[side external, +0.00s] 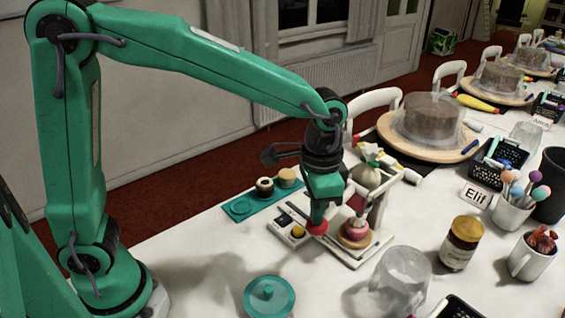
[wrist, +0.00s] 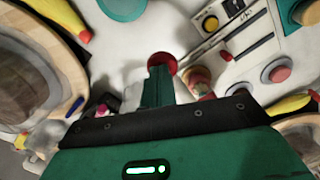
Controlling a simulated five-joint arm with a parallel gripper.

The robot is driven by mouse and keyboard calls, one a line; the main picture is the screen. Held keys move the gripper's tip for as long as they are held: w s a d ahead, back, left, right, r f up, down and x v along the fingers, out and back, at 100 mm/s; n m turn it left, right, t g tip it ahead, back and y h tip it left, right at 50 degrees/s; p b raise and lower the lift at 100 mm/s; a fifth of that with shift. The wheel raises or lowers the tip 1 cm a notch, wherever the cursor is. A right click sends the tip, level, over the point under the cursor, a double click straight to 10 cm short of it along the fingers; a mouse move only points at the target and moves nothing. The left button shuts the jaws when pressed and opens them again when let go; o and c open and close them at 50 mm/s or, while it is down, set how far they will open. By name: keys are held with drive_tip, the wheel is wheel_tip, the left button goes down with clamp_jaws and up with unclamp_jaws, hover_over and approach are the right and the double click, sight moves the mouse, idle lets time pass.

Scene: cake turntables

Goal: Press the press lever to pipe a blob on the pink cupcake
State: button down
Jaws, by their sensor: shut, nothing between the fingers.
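My gripper (side external: 318,217) is shut and empty, pointing down. Its tips are right at the red ball knob (side external: 317,228) of the press lever; I cannot tell whether they touch. In the wrist view the green fingers (wrist: 161,80) lie just below the red knob (wrist: 162,63). The pink cupcake (side external: 357,229) stands upright on a round wooden disc (side external: 355,242), right of the knob. Above it the pale piping bag (side external: 366,176) hangs in the press frame (side external: 377,213). I cannot make out a blob on the cupcake.
A teal tray (side external: 240,208) with two cupcakes lies left of the press. A small box with a yellow button (side external: 298,232) is beside the knob. A teal lidded dish (side external: 269,296), clear cup (side external: 400,278) and jar (side external: 461,242) stand nearer. A covered cake (side external: 430,120) is behind.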

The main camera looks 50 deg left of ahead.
drive_tip(key=shift+r, duration=3.35)
drive_tip(key=s+a+n+t, duration=0.5)
drive_tip(key=s+a, duration=0.8)
drive_tip(key=a, duration=0.4)
drive_tip(key=shift+s+r+n+t, duration=0.15)
drive_tip(key=shift+n+t, duration=0.15)
drive_tip(key=shift+n, duration=0.2)
